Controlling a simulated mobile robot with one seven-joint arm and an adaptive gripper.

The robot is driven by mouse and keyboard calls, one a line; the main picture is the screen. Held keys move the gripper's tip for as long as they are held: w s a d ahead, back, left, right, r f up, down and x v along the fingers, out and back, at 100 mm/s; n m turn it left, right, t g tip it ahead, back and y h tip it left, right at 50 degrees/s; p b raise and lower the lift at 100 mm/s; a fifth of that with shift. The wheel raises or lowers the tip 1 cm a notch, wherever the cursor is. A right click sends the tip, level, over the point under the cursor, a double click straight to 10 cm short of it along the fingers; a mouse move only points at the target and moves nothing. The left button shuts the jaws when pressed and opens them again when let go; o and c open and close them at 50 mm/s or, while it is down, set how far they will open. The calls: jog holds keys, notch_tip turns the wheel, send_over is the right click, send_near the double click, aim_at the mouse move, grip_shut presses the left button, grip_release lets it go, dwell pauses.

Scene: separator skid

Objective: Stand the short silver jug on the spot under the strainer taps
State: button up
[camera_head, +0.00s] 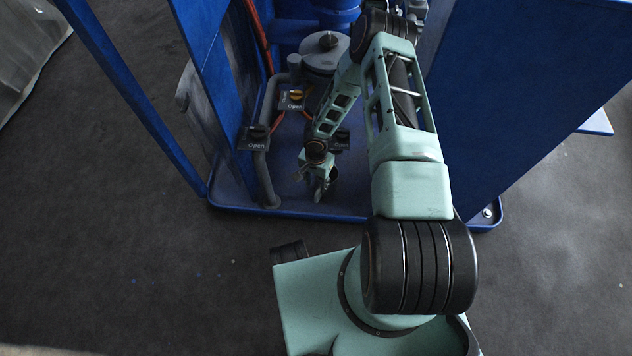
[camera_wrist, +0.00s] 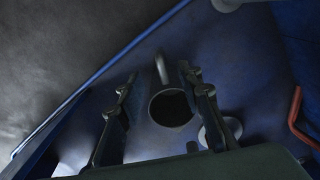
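The silver jug (camera_wrist: 170,108) shows in the wrist view with its dark mouth facing the camera and its handle (camera_wrist: 161,69) towards the top. It appears to stand on the blue skid floor. My gripper (camera_wrist: 158,75) is open, with one finger on each side of the jug; a gap shows on the left, and the right finger is close to it. In the head view my gripper (camera_head: 320,190) is low inside the skid near its front edge, and largely hides the jug. The strainer (camera_head: 325,52) is a grey lidded vessel behind it. Taps with "Open" tags (camera_head: 291,100) (camera_head: 254,138) stand nearby.
A grey pipe (camera_head: 262,175) runs down to the skid floor left of my gripper. Blue panels (camera_head: 520,80) stand on both sides. The skid's raised blue lip (camera_head: 290,214) crosses in front. An orange-red pipe (camera_wrist: 296,120) is at the right in the wrist view.

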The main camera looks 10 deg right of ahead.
aim_at(316, 194)
notch_tip(316, 194, down, 10)
jog(key=b, duration=0.4)
jog(key=shift+f, duration=0.15)
jog(key=shift+c, duration=0.6)
grip_shut()
